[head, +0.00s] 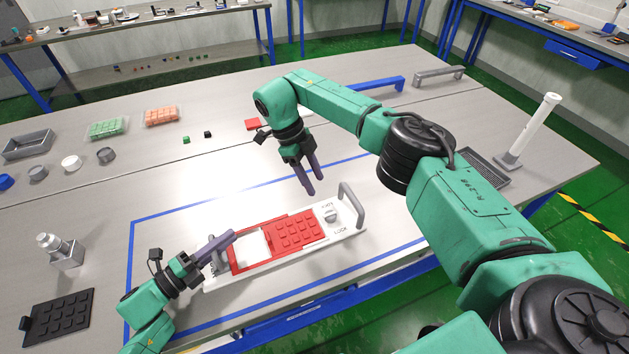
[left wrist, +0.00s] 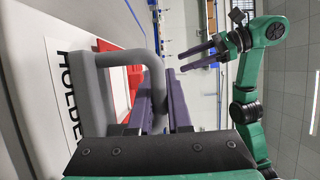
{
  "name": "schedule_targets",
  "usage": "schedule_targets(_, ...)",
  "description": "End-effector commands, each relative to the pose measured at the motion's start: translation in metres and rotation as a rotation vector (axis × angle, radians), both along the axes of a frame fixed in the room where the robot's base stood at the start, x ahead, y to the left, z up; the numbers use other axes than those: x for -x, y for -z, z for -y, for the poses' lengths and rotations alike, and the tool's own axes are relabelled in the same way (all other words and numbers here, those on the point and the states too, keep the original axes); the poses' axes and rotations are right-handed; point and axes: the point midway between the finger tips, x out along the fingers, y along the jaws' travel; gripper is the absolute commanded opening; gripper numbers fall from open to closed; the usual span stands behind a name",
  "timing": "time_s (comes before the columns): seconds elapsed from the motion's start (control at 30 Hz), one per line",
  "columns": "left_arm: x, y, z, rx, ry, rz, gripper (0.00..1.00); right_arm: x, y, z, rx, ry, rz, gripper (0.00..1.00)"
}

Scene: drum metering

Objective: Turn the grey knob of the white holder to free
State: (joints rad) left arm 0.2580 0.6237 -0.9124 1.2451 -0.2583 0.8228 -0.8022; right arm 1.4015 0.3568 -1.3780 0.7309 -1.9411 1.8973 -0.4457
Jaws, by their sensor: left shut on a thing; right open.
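The white holder (head: 345,236) lies on the table inside a blue taped outline, with a red block tray (head: 305,241) set in it. Its grey knob (head: 330,215) sits near the right end, between two printed labels; the near one reads LOCK. I cannot tell where the knob points. My left gripper (head: 230,238) is shut on the grey handle at the holder's left end, which shows in the left wrist view (left wrist: 103,60). My right gripper (head: 317,187) is open and empty, above and to the left of the knob, fingers pointing down. It also shows in the left wrist view (left wrist: 178,60).
A second grey handle (head: 352,208) rises at the holder's right end, close to the knob. A black keypad-like mat (head: 58,316) and a metal block with a peg (head: 64,250) lie at the left. The table between knob and right arm is clear.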

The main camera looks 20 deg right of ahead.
Motion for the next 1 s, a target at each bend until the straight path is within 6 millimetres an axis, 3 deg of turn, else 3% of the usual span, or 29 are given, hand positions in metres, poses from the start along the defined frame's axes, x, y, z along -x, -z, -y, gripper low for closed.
schedule_targets(0.07, 0.001, 0.002, 0.000, -0.002, 0.000, -0.002, 0.00, 0.000, 0.000, 0.000, 0.000, 0.000, 0.000, 0.54)
schedule_targets(0.1, 0.001, 0.002, 0.000, -0.002, 0.000, -0.002, 0.24, 0.000, 0.000, 0.000, 0.000, 0.000, 0.000, 0.54)
schedule_targets(0.17, 0.001, 0.002, 0.000, -0.002, 0.000, -0.002, 0.47, 0.000, 0.000, 0.000, 0.000, 0.000, 0.000, 0.54)
schedule_targets(0.2, 0.001, 0.001, 0.000, -0.002, 0.000, -0.002, 0.51, 0.000, 0.000, 0.000, 0.000, 0.000, 0.000, 0.54)
schedule_targets(0.57, 0.003, 0.001, -0.007, -0.002, -0.001, -0.002, 0.51, 0.000, 0.001, 0.000, 0.000, 0.000, 0.000, 0.54)
schedule_targets(1.0, 0.044, 0.002, -0.100, -0.002, -0.001, -0.004, 0.51, 0.000, 0.000, 0.000, 0.000, 0.000, 0.000, 0.54)
